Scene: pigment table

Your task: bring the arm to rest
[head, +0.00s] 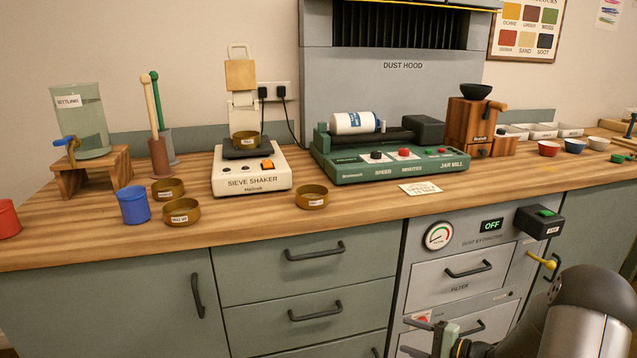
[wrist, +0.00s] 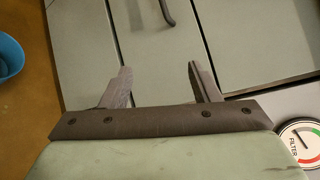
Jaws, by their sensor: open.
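My gripper (wrist: 160,72) is open in the wrist view. Its two dark fingers stand apart with nothing between them, in front of the grey-green cabinet fronts. In the head view my gripper (head: 430,326) is low at the right, below the worktop edge and before the dust extractor panel. Part of it is cut off by the bottom of the picture. My dark arm comes in from the lower right corner.
The dust extractor (head: 455,285) reads OFF, with a yellow-handled valve (head: 540,257) close to my arm. Drawer handles (head: 315,310) stick out left of my gripper. The worktop (head: 365,205) holds a sieve shaker (head: 250,178), a jar mill (head: 395,165), a blue cup (head: 133,206) and several sieves.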

